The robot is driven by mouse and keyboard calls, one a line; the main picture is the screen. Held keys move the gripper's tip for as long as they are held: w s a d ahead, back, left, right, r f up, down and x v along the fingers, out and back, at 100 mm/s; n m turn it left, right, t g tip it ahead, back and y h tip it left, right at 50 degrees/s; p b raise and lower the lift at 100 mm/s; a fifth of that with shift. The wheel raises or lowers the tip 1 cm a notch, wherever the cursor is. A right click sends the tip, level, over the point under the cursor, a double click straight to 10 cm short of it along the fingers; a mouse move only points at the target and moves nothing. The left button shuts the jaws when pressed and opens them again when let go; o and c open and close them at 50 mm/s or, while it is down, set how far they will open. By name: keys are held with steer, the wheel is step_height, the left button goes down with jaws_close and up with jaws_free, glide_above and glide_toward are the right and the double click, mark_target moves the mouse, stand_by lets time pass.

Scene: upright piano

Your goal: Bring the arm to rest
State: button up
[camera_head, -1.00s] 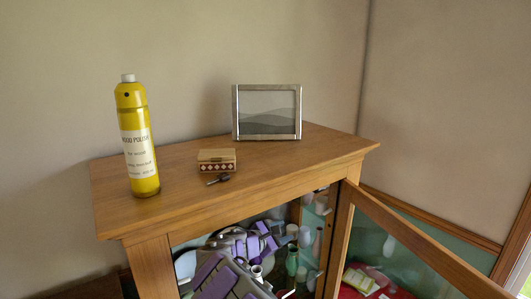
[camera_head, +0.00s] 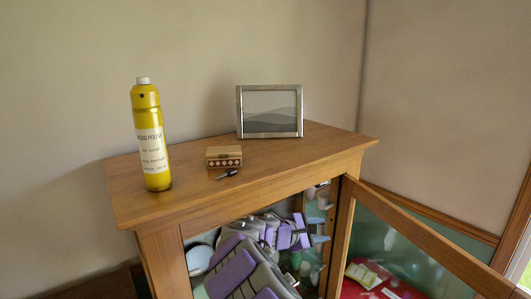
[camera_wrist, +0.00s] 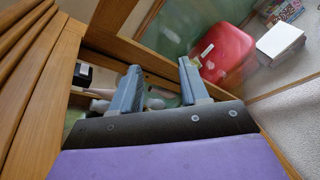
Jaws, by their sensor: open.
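My arm, grey and purple, shows in the head view in front of the open glass-fronted wooden cabinet (camera_head: 330,140). My gripper (camera_head: 320,232) is at its right end, near the cabinet opening, and it looks small there. In the wrist view my gripper (camera_wrist: 158,72) has its two grey fingers apart, with nothing between them. Whether any part of the arm is inside the cabinet is hard to tell. The open glass door (camera_head: 430,240) stands to the right of my gripper.
On the cabinet top are a yellow polish bottle (camera_head: 151,140), a small box (camera_head: 224,157), a key (camera_head: 227,174) and a picture frame (camera_head: 270,111). Bottles stand inside the cabinet. A red case (camera_wrist: 225,52) and a white box (camera_wrist: 280,42) show in the wrist view.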

steer(key=s+d+r+m+g+y, duration=0.1)
steer(key=s+d+m+g, duration=0.25)
steer(key=s, duration=0.55)
steer(key=s+d+m+g+y, duration=0.2)
steer(key=s+d+m, duration=0.2)
steer(key=s, duration=0.6)
steer(key=s+d+r+m+g+y, duration=0.1)
steer(key=s+d+m+g, duration=0.2)
steer(key=s, duration=0.6)
steer(key=s+a+f+m+y, duration=0.2)
steer(key=s+a, duration=0.5)
steer(key=s, duration=0.4)
steer(key=s+a+f+m+y, duration=0.3)
steer(key=s+a+f+y, duration=0.2)
steer(key=s, duration=0.5)
steer(key=shift+s+a+g+y, duration=0.4)
steer(key=shift+a+y, duration=0.2)
steer(key=shift+a, duration=0.5)
